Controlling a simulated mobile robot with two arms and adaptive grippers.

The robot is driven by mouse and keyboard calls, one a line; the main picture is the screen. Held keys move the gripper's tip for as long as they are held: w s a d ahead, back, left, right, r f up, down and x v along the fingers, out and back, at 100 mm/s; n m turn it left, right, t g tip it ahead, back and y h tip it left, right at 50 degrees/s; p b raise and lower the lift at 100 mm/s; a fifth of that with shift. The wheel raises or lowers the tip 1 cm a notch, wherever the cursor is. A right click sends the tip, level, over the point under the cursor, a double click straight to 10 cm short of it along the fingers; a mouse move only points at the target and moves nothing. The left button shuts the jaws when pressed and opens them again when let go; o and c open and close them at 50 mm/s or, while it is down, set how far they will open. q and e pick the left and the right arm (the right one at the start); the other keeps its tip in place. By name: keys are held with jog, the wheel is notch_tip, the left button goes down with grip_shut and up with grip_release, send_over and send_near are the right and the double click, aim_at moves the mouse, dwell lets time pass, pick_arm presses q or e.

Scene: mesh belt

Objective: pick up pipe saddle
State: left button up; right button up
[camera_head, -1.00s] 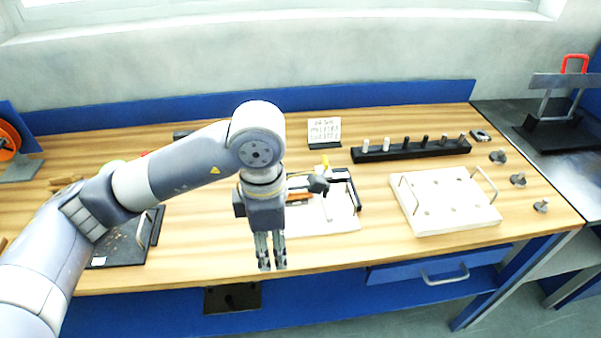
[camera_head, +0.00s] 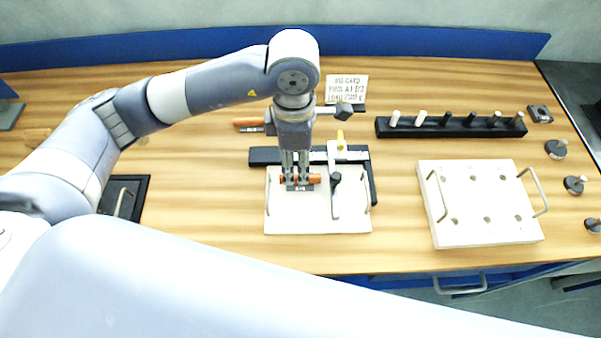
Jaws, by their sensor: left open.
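My left gripper (camera_head: 296,178) points down over the white fixture plate (camera_head: 285,222) and is open. Its fingertips are at a small orange piece (camera_head: 316,178) with a dark labelled part (camera_head: 299,188) in front, probably the pipe saddle, though I cannot tell for sure. The fingers hide the middle of this piece. The piece lies on the plate, and I cannot tell whether the fingers touch it. My right gripper is not in view.
A black angled stop (camera_head: 262,156) and a clamp (camera_head: 336,180) stand close to the gripper. Behind are an orange-handled tool (camera_head: 249,122) and a sign card (camera_head: 346,88). Right are a black peg rack (camera_head: 450,131) and a white plate with handles (camera_head: 480,232).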

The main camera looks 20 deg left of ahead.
aim_at(314, 178)
pick_arm(q)
jog(key=shift+f, duration=0.3)
jog(key=f, duration=0.1)
jog(key=p, duration=0.1)
jog(key=f+p, duration=0.1)
jog(key=shift+s+a+f, duration=0.1)
jog(key=shift+a+f, duration=0.15)
jog(key=shift+f, duration=0.1)
notch_tip(314, 178, down, 2)
jog(key=shift+f+p, duration=0.1)
jog(key=shift+p, duration=0.2)
jog(key=shift+f, duration=0.15)
jog(key=c, duration=0.8)
grip_shut()
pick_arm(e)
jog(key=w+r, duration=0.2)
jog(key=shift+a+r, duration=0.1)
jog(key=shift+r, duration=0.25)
